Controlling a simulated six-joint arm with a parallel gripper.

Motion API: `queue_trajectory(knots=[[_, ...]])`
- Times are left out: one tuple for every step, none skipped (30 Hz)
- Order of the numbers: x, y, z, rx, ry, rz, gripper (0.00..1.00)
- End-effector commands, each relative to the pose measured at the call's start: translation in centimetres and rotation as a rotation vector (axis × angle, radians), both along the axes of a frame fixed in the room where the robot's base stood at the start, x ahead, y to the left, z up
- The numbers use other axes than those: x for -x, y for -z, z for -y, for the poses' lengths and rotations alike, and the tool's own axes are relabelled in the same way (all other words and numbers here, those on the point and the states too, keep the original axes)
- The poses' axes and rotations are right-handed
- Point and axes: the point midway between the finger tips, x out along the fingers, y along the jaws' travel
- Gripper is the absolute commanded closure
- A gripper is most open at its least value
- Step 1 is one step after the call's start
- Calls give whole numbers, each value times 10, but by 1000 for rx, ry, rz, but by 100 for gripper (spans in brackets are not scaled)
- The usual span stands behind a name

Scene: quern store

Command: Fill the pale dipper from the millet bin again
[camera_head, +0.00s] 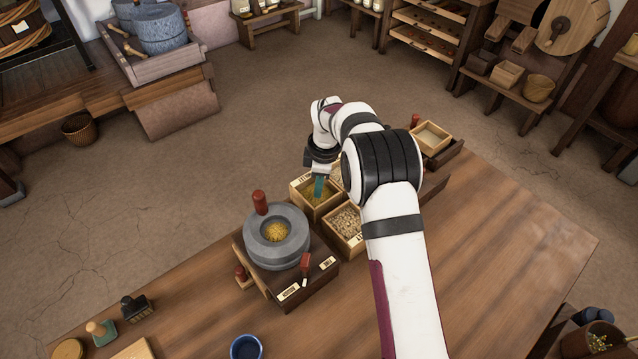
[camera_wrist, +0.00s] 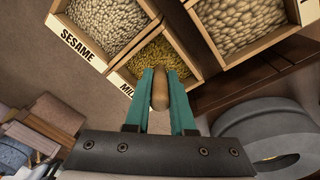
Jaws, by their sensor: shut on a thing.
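My gripper (camera_head: 319,187) has teal fingers and points down over the millet bin (camera_head: 298,190), a wooden box of yellow grain. In the wrist view, my gripper (camera_wrist: 162,74) is shut on a tan, rounded wooden piece (camera_wrist: 160,92), which looks like the dipper's handle. The rest of the dipper is hidden, so I cannot tell how full it is. The millet bin (camera_wrist: 176,24) shows just beyond the fingertips, its label partly covered. In the head view the fingers hide the held piece.
A stone quern (camera_head: 290,252) with yellow grain in its eye stands left of the bins. The sesame bin (camera_wrist: 83,48) adjoins the millet bin. A pale-grain bin (camera_head: 342,247) stands nearer. A blue cup (camera_head: 246,347) is at the front. The table's right side (camera_head: 510,240) is clear.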

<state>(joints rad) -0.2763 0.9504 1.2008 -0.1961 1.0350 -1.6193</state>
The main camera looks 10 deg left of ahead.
Motion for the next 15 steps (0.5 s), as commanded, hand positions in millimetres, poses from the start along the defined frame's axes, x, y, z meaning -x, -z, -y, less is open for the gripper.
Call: queue_trajectory(knots=[[0, 0, 0, 0, 0, 0, 100], [0, 0, 0, 0, 0, 0, 100], [0, 0, 0, 0, 0, 0, 100], [0, 0, 0, 0, 0, 0, 100], [0, 0, 0, 0, 0, 0, 100], [0, 0, 0, 0, 0, 0, 100], [0, 0, 0, 0, 0, 0, 100], [0, 0, 0, 0, 0, 0, 100], [0, 0, 0, 0, 0, 0, 100], [0, -1, 0, 0, 0, 0, 100], [0, -3, 0, 0, 0, 0, 100], [0, -6, 0, -1, 1, 0, 100], [0, -9, 0, -1, 1, 1, 100], [-1, -12, 0, -1, 0, 2, 100], [-1, -16, 0, -1, 0, 2, 100]])
